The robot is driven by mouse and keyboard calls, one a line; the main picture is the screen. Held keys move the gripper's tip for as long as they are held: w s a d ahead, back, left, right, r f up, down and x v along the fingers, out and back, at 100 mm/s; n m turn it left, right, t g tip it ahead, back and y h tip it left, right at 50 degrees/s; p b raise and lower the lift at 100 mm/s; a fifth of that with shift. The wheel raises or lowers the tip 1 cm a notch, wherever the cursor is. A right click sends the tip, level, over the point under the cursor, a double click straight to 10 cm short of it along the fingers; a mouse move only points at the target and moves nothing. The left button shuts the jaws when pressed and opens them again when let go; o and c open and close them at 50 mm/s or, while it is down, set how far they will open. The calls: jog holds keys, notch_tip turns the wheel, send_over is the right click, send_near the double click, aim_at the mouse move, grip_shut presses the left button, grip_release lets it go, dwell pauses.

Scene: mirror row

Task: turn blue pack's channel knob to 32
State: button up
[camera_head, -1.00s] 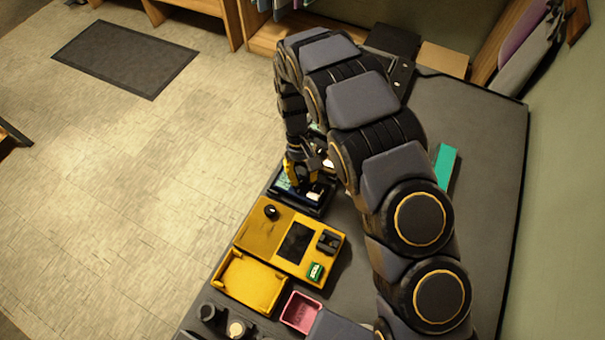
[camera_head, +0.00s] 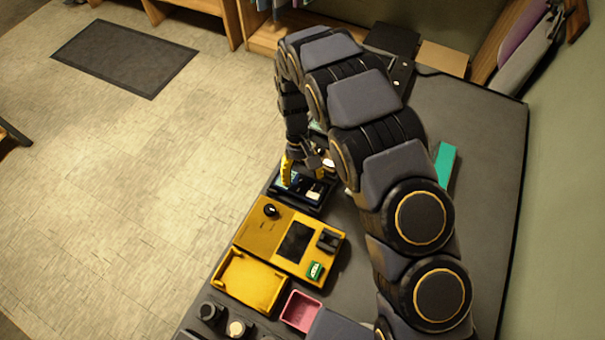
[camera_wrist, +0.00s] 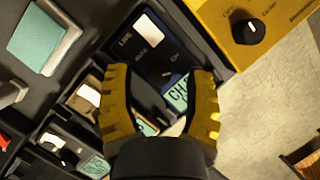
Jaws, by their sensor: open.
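The dark blue pack (camera_head: 317,196) lies beyond the yellow pack in the head view, partly covered by my gripper. In the wrist view the blue pack (camera_wrist: 185,52) shows a white block, printed labels and a teal display (camera_wrist: 178,96) starting with "CH". The number after it is hidden by a finger. A small dark knob seems to sit by the "CH" print, but its pointer is too small to read. My gripper (camera_wrist: 160,74) has its yellow fingers apart, one on each side of this part of the pack, with nothing visibly held. It also shows in the head view (camera_head: 288,172).
The yellow pack (camera_head: 265,232) with a black knob (camera_wrist: 249,32) is close beside the blue pack. A yellow tray (camera_head: 237,292) and a pink bin (camera_head: 301,312) are nearer. More device panels (camera_wrist: 68,150) lie on the other side. The right side of the bench is mostly clear.

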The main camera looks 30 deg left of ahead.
jog(key=v, duration=1.1)
jog(key=shift+r, duration=0.4)
jog(key=s+d+r+m+y, duration=0.1)
jog(key=d+r+m, duration=0.1)
jog(key=d+r, duration=0.6)
jog(key=s+d+r+m, duration=0.15)
jog(key=d+r, duration=0.35)
jog(key=d, duration=0.5)
jog(key=s+d+r+m+t+y, duration=0.1)
jog(key=s+d+m, duration=0.1)
jog(key=s+d, duration=0.3)
jog(key=s+d+r+m+y, duration=0.1)
jog(key=s+d, duration=0.5)
jog(key=s, duration=0.7)
jog(key=shift+s+r+m+t, duration=0.25)
jog(key=shift+m+t, duration=0.15)
jog(key=shift+m, duration=0.35)
jog(key=shift+d, duration=0.1)
